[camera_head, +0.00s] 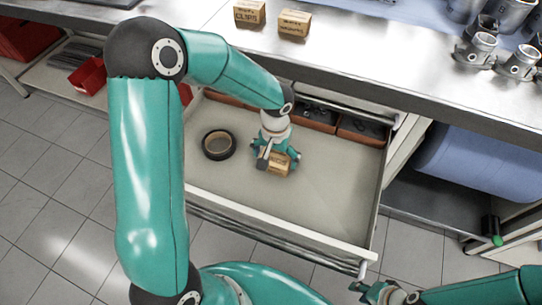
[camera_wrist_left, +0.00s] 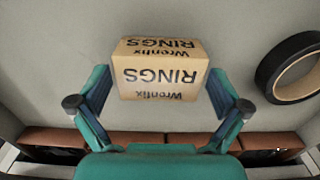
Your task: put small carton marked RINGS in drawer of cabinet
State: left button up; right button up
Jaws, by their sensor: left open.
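The small carton marked RINGS (camera_head: 277,163) is inside the open drawer (camera_head: 322,205) of the cabinet, and seems to rest on the drawer's floor. My left gripper (camera_head: 272,158) reaches down over it and hides part of it. In the left wrist view the carton (camera_wrist_left: 160,72) shows its RINGS lettering and lies between the two fingers of my left gripper (camera_wrist_left: 158,95). The fingers are open, with a narrow gap on each side of the carton. My right gripper (camera_head: 375,292) is at the bottom right, outside the drawer and empty; its finger opening is unclear.
A dark roll of tape (camera_head: 219,145) lies left of the carton in the drawer. Several reddish-brown bins (camera_head: 316,118) line the drawer's back. Two other cartons, one marked CLIPS (camera_head: 250,12), stand on the bench (camera_head: 345,57). The drawer's front right floor is clear.

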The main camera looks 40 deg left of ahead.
aim_at(275, 158)
pick_arm(q)
notch_tip(275, 158, up, 12)
jog(key=p, duration=0.1)
jog(key=shift+f, duration=0.25)
dwell(0.4)
jog(key=shift+f, duration=0.1)
